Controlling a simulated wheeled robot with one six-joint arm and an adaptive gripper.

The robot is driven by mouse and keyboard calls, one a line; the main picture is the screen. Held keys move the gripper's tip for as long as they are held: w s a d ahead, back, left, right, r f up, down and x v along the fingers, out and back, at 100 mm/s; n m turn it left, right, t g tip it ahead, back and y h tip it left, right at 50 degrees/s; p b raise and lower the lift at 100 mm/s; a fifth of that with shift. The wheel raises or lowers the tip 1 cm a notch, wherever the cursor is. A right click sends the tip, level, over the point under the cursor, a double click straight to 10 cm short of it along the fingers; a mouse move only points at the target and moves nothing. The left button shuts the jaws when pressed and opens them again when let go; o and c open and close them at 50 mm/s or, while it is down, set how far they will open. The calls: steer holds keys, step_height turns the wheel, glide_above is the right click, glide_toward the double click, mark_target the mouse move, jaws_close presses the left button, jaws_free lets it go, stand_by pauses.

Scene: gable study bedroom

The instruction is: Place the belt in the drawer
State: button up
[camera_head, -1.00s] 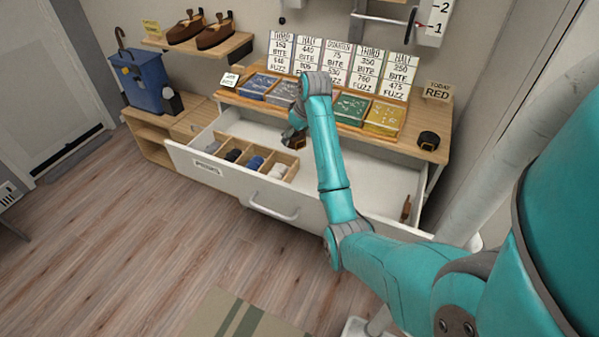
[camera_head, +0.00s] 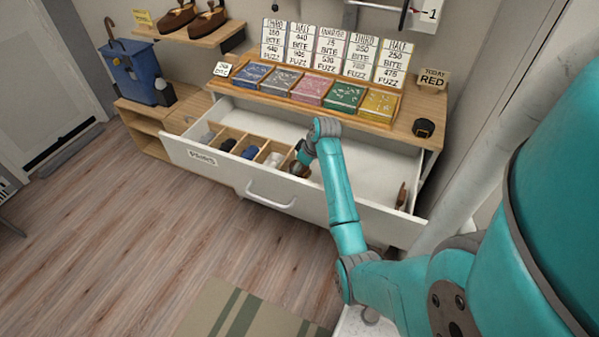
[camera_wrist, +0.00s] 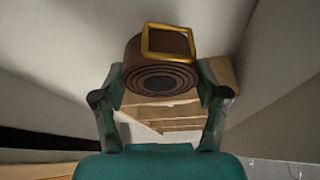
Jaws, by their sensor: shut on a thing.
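The belt (camera_wrist: 160,70) is a tight brown roll with a gold square buckle, large in the wrist view. My gripper (camera_wrist: 160,88) is shut on it, one finger on each side. In the head view my gripper (camera_head: 299,166) is inside the outline of the open drawer (camera_head: 365,165), at the right end of the wooden divider (camera_head: 262,153). The belt is hardly visible there, hidden by my gripper. I cannot tell whether it touches the drawer floor. Wooden divider walls show behind the belt in the wrist view.
Divider compartments hold dark, blue and pale rolled items. A brown item (camera_head: 401,195) stands at the drawer's right end. The drawer floor between is bare. Coloured trays (camera_head: 311,91), price cards and a black roll (camera_head: 424,127) are on the dresser top.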

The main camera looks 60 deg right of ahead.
mark_target(300, 172)
steer(key=shift+f, duration=1.5)
steer(key=shift+f, duration=0.15)
steer(key=o, duration=1.3)
steer(key=shift+c, duration=0.2)
steer(key=v, duration=1.2)
steer(key=shift+r, duration=0.25)
